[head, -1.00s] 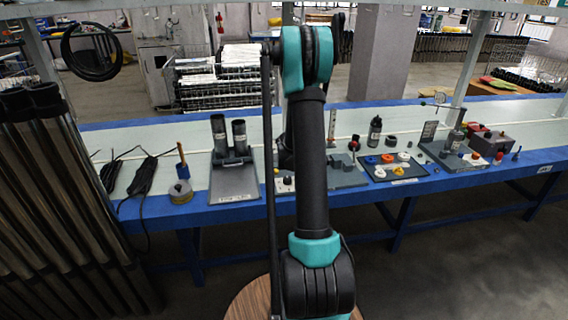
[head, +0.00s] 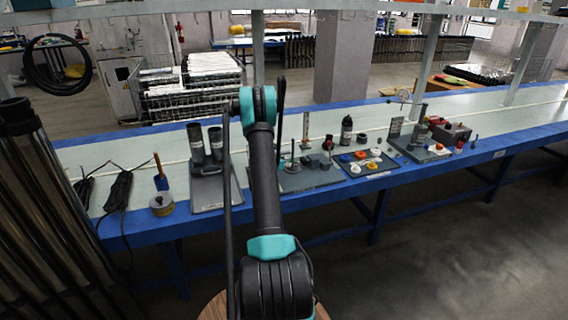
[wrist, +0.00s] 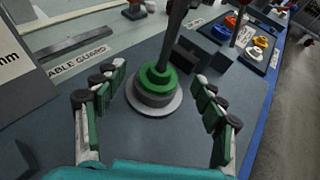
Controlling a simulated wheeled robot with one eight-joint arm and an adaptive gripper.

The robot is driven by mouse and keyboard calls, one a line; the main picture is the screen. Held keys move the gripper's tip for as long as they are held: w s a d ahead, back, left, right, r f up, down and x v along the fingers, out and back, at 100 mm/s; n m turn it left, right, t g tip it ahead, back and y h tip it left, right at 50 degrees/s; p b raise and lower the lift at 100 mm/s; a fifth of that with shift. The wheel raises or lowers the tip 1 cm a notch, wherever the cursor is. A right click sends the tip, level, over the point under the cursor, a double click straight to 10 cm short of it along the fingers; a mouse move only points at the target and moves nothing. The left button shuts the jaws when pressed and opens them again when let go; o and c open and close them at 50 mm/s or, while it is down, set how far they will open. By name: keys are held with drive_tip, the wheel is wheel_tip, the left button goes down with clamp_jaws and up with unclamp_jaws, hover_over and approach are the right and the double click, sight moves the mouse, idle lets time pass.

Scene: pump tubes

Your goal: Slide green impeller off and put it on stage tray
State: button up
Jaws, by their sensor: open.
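The green impeller (wrist: 158,78) sits around a dark upright shaft (wrist: 175,35) in the wrist view, above a grey collar and a pale round base (wrist: 134,101). My gripper (wrist: 159,76) is open, with one finger on each side of the impeller and clear gaps to both. In the head view the impeller is small, low on its post (head: 292,166) just right of my arm; I cannot make out my fingers there. The dark stage tray (wrist: 257,62), holding several coloured rings, lies at upper right in the wrist view and right of the post in the head view.
Dark blocks (wrist: 189,60) stand close behind the impeller. A labelled grey panel (wrist: 22,72) is at left in the wrist view. Two dark tubes (head: 206,145) stand on a plate left of my arm. A black bottle (head: 346,131) stands behind the tray.

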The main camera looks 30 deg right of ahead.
sight(291, 161)
drive_tip(key=shift+x, duration=1.45)
drive_tip(key=c, duration=1.6)
drive_tip(key=shift+o, duration=0.2)
drive_tip(key=shift+r, duration=0.7)
wheel_tip(291, 161, up, 17)
idle(1.9)
drive_tip(key=shift+f, duration=0.15)
